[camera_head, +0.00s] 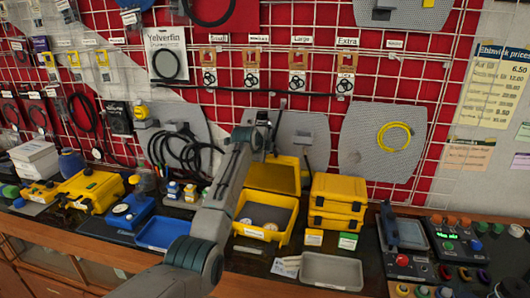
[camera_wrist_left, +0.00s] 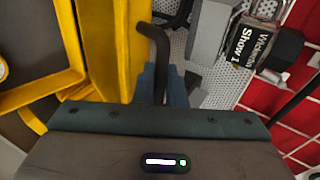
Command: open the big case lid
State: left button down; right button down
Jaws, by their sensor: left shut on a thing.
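The big yellow case (camera_head: 290,234) stands open on the bench right of my left forearm, with a dark lining and pale round items inside. Its lid (camera_head: 280,178) is raised at the back, tilted up near the pegboard. My left gripper (camera_head: 270,150) is at the lid's upper edge, its fingertips mostly hidden in the head view. In the left wrist view, its blue-grey fingers (camera_wrist_left: 162,84) are shut on a bent black handle (camera_wrist_left: 152,38) beside the yellow lid edge (camera_wrist_left: 118,45). My right gripper is not in view.
Smaller stacked yellow cases (camera_head: 338,200) stand right of the big case. A grey tray (camera_head: 332,271) lies in front and a blue tray (camera_head: 160,233) to the left. Black cables (camera_head: 178,150) hang behind my arm. The pegboard (camera_head: 304,135) is close behind the lid.

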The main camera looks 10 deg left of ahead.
pick_arm(q)
jog(key=shift+w+r, duration=0.3)
jog(key=shift+w, duration=0.25)
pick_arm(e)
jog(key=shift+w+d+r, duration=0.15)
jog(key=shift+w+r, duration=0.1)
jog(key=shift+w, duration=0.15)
pick_arm(q)
jog(key=c, duration=1.9)
grip_release()
jog(key=shift+o, duration=0.3)
jog(key=shift+s, duration=0.25)
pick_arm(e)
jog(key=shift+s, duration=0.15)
pick_arm(q)
jog(key=shift+s+r, duration=0.1)
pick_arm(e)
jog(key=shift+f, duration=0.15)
